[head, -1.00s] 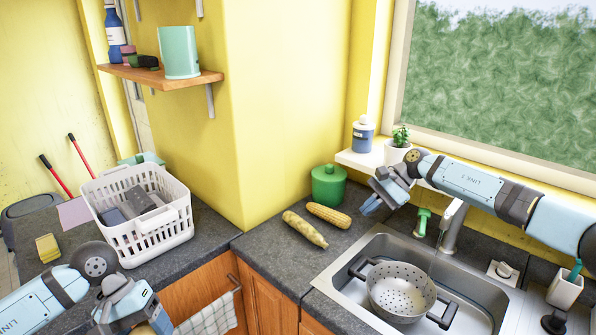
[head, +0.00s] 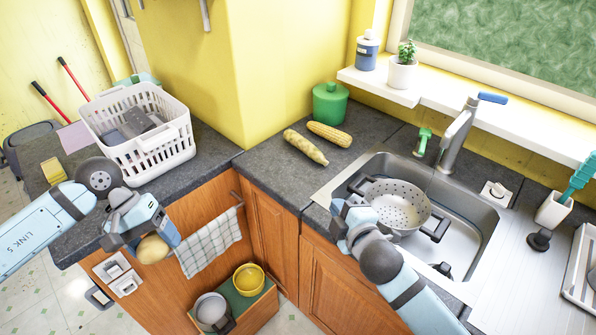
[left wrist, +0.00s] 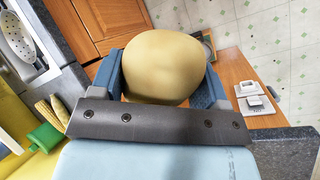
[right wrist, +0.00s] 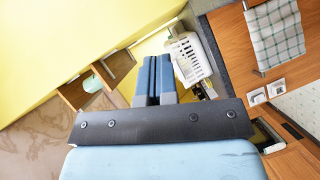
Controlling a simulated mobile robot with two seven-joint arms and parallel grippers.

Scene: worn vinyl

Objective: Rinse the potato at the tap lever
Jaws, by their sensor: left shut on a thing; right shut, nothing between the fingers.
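The potato (head: 153,249) is tan and rounded. My left gripper (head: 152,240) is shut on it in front of the counter cabinets; the left wrist view shows the potato (left wrist: 175,65) between the blue fingers. The tap (head: 456,140) stands behind the sink (head: 478,240), its blue tap lever (head: 492,98) on top pointing right. I cannot tell clearly whether water runs from the spout. My right gripper (head: 343,212) is near the sink's front left edge, beside the colander, away from the lever. In the right wrist view its fingers (right wrist: 155,78) are together and empty.
A colander (head: 400,207) with dark handles sits in the sink. Two corn cobs (head: 306,147) and a green canister (head: 330,103) are on the counter left of it. A white basket (head: 150,140) stands on the left counter. A towel (head: 210,245) hangs below.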

